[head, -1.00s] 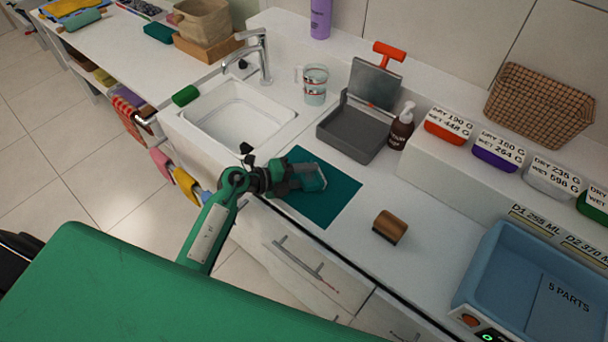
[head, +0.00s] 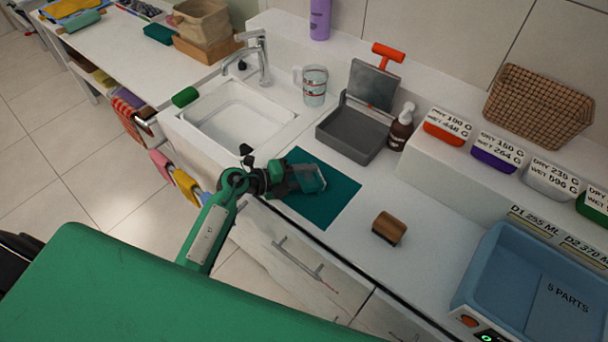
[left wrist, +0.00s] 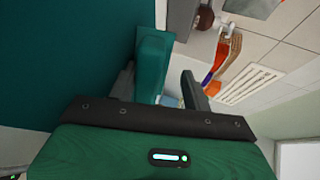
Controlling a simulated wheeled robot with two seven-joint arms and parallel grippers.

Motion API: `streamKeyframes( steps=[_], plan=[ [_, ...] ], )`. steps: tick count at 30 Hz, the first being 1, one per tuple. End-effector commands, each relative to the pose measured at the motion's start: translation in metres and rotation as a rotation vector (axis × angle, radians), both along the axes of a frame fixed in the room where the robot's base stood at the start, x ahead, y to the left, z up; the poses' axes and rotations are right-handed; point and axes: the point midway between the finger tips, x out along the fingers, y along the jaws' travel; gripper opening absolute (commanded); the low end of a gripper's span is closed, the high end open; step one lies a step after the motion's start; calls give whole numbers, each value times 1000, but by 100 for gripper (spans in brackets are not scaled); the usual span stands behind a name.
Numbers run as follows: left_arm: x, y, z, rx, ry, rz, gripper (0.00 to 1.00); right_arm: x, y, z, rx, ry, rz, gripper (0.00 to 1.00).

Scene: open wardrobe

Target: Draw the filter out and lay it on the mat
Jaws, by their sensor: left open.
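A flat teal mat (head: 335,205) lies on the counter in front of the grey box. My left gripper (head: 306,178) is over the mat's upper left part, fingers pointing right. A teal block (left wrist: 153,62) sits between its open fingers in the left wrist view, nearer the left finger; it may be the filter, but I cannot tell for sure. I cannot tell whether it touches the mat. The grey box (head: 352,135) stands open and looks empty, with its grey panel (head: 374,86) raised at the back. An orange T-shaped handle (head: 388,52) is above the panel. My right gripper is out of view.
The sink (head: 240,112) is left of the mat, with a clear mug (head: 315,85) behind. A brown pump bottle (head: 401,128) stands beside the grey box. A brown-topped block (head: 389,227) is right of the mat, and a blue tray (head: 520,285) farther right.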

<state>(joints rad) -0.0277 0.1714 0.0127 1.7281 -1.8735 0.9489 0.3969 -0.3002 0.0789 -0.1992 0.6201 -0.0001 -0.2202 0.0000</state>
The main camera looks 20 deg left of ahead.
Motion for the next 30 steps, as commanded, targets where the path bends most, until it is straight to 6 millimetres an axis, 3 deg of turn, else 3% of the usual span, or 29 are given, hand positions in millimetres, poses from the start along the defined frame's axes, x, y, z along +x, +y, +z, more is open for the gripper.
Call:
streamKeyframes(
  steps=[21, 30],
  plan=[
    [-21, 24, 52, 3, 3, -1, 61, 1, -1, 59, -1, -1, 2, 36],
    [-24, 29, 59, 2, 1, 0, 61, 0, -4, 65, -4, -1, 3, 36]
  ],
)
